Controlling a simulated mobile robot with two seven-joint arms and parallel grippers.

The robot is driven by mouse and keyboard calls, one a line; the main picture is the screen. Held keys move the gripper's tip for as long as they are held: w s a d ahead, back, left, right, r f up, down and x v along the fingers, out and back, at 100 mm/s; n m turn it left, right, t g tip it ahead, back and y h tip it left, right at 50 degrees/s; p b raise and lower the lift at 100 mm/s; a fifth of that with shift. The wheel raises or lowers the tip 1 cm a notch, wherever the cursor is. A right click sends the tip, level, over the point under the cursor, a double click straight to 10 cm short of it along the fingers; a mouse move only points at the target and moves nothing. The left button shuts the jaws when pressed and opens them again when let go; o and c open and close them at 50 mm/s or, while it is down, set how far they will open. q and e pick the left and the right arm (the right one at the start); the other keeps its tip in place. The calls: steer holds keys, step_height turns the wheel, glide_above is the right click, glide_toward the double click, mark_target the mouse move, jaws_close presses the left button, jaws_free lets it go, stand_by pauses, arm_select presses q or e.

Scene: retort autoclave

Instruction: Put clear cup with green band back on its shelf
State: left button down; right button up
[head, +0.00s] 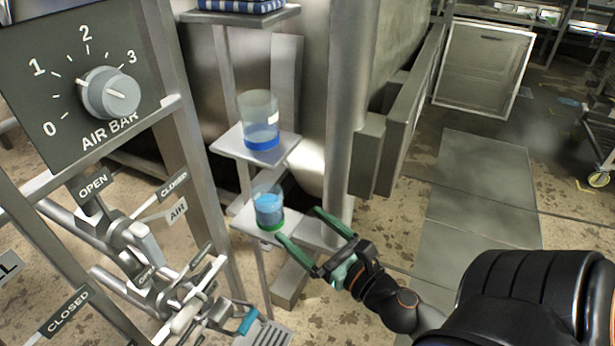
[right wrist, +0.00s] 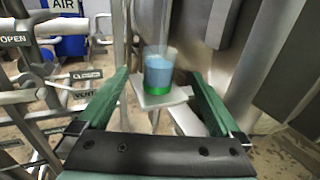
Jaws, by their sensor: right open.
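The clear cup with the green band (head: 268,207) stands upright on the lower small shelf (head: 247,222) and holds blue liquid. In the right wrist view the cup (right wrist: 158,75) stands on its shelf (right wrist: 172,97), ahead and between the fingers. My right gripper (head: 297,226) is open and empty, with its green fingers pointing at the cup. One fingertip is close to the green band in the head view; I cannot tell whether it touches. The left gripper is not in view.
A clear cup with a blue band (head: 261,122) stands on the shelf above (head: 275,150). A folded blue checked cloth (head: 243,5) lies on the top shelf. A panel with an air bar knob (head: 110,93) and valve pipes stand at left. A metal post (head: 350,110) rises just behind the shelves.

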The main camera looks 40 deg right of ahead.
steer(key=shift+s, duration=0.2)
steer(key=s+a+f+n+g+y, duration=0.1)
steer(key=a+f+n+g+y, duration=0.25)
steer(key=n, duration=0.65)
steer(key=a+f+n+t+y, duration=0.1)
steer(key=a+f+n+y, duration=0.1)
steer(key=a+f+n, duration=0.45)
steer(key=s+a+f+n+g+h, duration=0.1)
steer(key=s+a+f+n+g, duration=0.1)
steer(key=f+n, duration=0.4)
steer(key=s+a+f+n+g+h, duration=0.1)
steer(key=s+a+f+n+g, duration=0.2)
steer(key=n, duration=1.3)
step_height(320, 180, down, 3)
steer(key=shift+s+a+g, duration=0.15)
steer(key=shift+a+g, duration=0.1)
steer(key=shift+g, duration=0.5)
